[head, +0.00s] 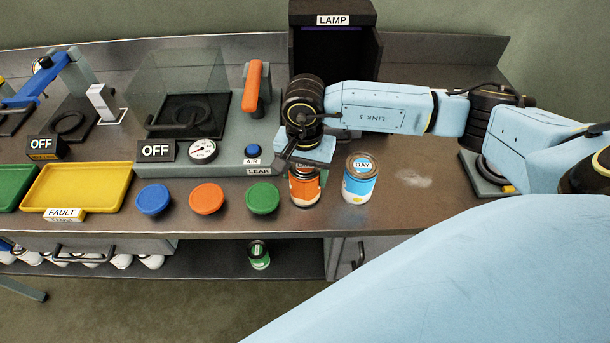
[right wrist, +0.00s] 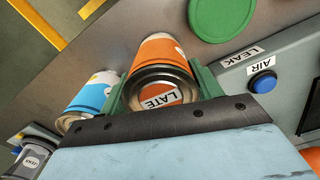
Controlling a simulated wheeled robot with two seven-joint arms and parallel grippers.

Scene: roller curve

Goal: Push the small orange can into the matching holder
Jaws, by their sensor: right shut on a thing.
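The small orange can (head: 304,188) stands on the front part of the bench in the head view. In the right wrist view the orange can (right wrist: 160,50) shows a lid marked LATE. My right gripper (head: 303,170) is over it from above, its green fingers on either side, shut on the can. A flat orange disc (head: 206,198) lies to the left of the can, between a blue disc (head: 154,199) and a green disc (head: 263,198). I cannot tell whether the orange disc is the matching holder. My left gripper is not in view.
A blue can marked DAY (head: 359,182) stands close to the right of the orange can. A grey unit with a LEAK label (head: 259,171) and a LAMP box (head: 333,20) are behind. A green can (head: 259,254) stands on the lower shelf. Bench at right is partly clear.

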